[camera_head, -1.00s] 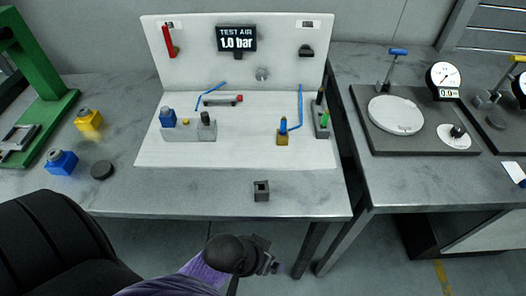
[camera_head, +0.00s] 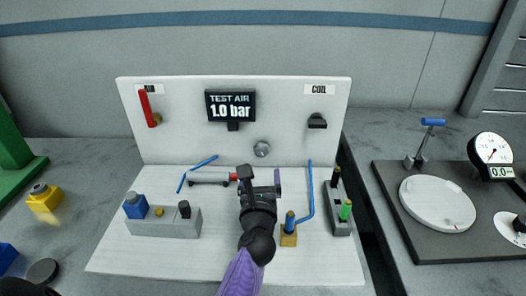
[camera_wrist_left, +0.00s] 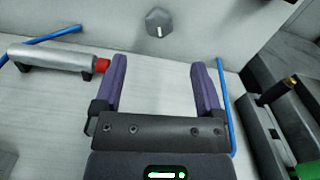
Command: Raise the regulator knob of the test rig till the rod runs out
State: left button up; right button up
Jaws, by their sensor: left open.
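The regulator knob (camera_head: 262,149) is a small grey knob on the white upright panel of the test rig (camera_head: 180,250). It also shows in the left wrist view (camera_wrist_left: 159,22), ahead of and above the fingers. The dark display (camera_head: 231,106) reads TEST AIR 1.0 bar. A silver cylinder (camera_head: 208,177) lies on the rig's base with a red end (camera_wrist_left: 102,65); no extended rod shows. My left gripper (camera_head: 262,180) is open and empty, below and in front of the knob, apart from it, beside the cylinder's red end.
A red lever (camera_head: 146,106) and a black knob (camera_head: 317,122) sit on the panel. A grey block with a blue part (camera_head: 136,206) stands left; a brass fitting (camera_head: 289,236) and a block with a green part (camera_head: 345,210) stand right. Blue tubes (camera_head: 311,190) rise near the gripper.

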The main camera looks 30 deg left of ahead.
aim_at(262, 151)
pick_arm(q)
jog(key=shift+w+a+f, duration=0.1)
jog(key=shift+w+a, duration=0.1)
jog(key=shift+w, duration=0.1)
jog(key=b+x, duration=0.3)
jog(key=x, duration=0.5)
jog(key=shift+w+a, duration=0.15)
jog(key=shift+a, duration=0.05)
jog(key=shift+w+a+b, duration=0.15)
jog(key=shift+w+b, duration=0.05)
jog(key=shift+b, duration=0.15)
jog(key=shift+w, duration=0.1)
jog(key=c, duration=0.7)
grip_shut()
jog(key=shift+r+m+p, duration=0.35)
jog(key=shift+m+p, duration=0.65)
jog(key=shift+m, duration=0.1)
jog(key=shift+f+m, duration=0.15)
jog(key=shift+m, duration=0.25)
jog(key=shift+f, duration=0.15)
pick_arm(e)
jog(key=shift+s+d+f, duration=0.2)
jog(key=shift+s+f, duration=0.25)
jog(key=shift+s+d+f, duration=0.15)
jog(key=shift+s+f, duration=0.25)
jog(key=shift+s, duration=0.05)
